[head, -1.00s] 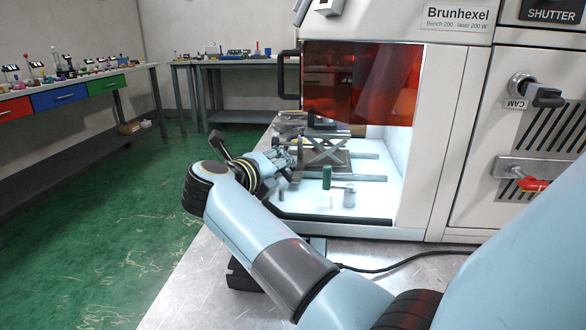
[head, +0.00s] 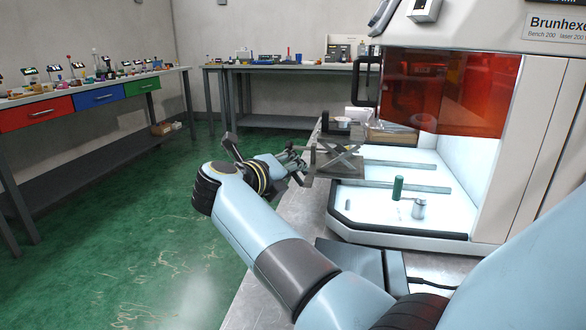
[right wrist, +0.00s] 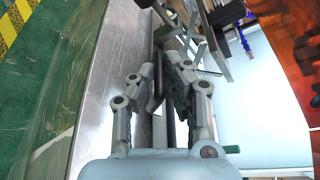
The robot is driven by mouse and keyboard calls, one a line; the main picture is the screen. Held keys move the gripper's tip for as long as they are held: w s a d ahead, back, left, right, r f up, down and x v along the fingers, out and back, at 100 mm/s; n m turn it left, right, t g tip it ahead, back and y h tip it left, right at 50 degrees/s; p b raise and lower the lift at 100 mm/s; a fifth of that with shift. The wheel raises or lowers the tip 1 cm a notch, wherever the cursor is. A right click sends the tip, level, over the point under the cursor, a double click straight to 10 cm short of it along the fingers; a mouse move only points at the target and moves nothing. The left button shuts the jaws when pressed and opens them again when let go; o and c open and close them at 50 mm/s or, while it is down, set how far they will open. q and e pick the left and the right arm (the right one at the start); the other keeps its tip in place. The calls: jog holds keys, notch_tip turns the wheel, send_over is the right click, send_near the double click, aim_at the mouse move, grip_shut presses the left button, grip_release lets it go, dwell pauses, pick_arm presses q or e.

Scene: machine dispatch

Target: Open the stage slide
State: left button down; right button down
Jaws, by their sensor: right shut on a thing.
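The stage slide (head: 326,166), a grey plate with an X-shaped frame on top, sits at the left open side of the white laser machine. It stands at the left end of two grey rails (head: 410,164) on the bright chamber floor. My right gripper (head: 299,166) is at the slide's left edge. In the right wrist view, my right gripper (right wrist: 158,84) is shut on a dark bar, apparently the slide's handle (right wrist: 158,76). The fingers partly hide the bar. My left gripper is not in view.
An orange-red window (head: 450,92) hangs above the chamber. A green cylinder (head: 398,188) and a small metal cylinder (head: 419,209) stand on the chamber floor right of the slide. Benches with small items stand at the back and left. Green floor lies clear left of my arm.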

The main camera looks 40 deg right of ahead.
jog(key=c, duration=1.4)
grip_release()
notch_tip(320, 180, up, 9)
jog(key=shift+s+a+r, duration=0.1)
jog(key=shift+r, duration=0.4)
jog(key=shift+f, duration=0.1)
